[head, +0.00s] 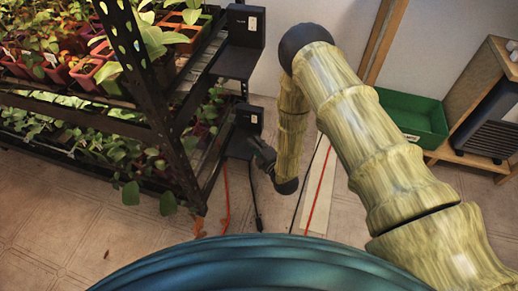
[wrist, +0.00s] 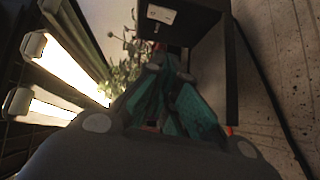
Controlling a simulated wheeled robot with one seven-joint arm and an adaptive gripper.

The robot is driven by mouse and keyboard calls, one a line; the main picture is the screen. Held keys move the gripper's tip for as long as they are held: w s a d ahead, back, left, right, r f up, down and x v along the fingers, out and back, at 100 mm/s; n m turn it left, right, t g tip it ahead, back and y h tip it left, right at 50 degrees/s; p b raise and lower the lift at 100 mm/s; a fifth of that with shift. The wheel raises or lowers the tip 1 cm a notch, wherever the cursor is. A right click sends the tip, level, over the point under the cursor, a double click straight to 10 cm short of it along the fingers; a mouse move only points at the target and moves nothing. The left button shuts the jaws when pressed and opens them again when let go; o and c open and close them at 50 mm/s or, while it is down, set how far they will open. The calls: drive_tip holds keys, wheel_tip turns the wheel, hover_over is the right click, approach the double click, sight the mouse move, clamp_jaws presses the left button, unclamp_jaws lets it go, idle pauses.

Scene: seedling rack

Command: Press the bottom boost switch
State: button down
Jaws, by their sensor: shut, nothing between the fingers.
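The lower black switch box (head: 249,117) is mounted at the right end of the rack, with a small pale label on its face. In the wrist view a black box (wrist: 190,22) with a white plate (wrist: 161,14) fills the top, beyond my fingers. My gripper (head: 257,148) is at the lower box, just below and to the right of its face. In the wrist view my gripper (wrist: 170,65) is shut and empty, its fingertips pointing at the underside of the box. I cannot tell whether they touch it. The upper black box (head: 245,25) sits higher on the rack.
The black rack (head: 160,125) holds potted seedlings on two visible tiers. Red and black cables (head: 226,200) hang to the tiled floor below the lower box. A green bin (head: 412,120) and a wooden shelf unit (head: 460,95) stand at the right. Bright lamps (wrist: 60,62) show in the wrist view.

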sight(254, 119)
drive_tip(key=b+x, duration=0.2)
drive_tip(key=x, duration=0.2)
drive_tip(key=shift+w+a+f, duration=0.1)
drive_tip(key=shift+w+f, duration=0.1)
drive_tip(key=shift+w, duration=0.1)
drive_tip(key=w, duration=0.1)
drive_tip(key=w+d+b, duration=0.1)
drive_tip(key=shift+w+f+b, duration=0.15)
drive_tip(key=shift+w+b, duration=0.15)
drive_tip(key=shift+w, duration=0.05)
drive_tip(key=shift+w+d, duration=0.1)
drive_tip(key=shift+w, duration=0.4)
drive_tip(key=shift+d, duration=0.1)
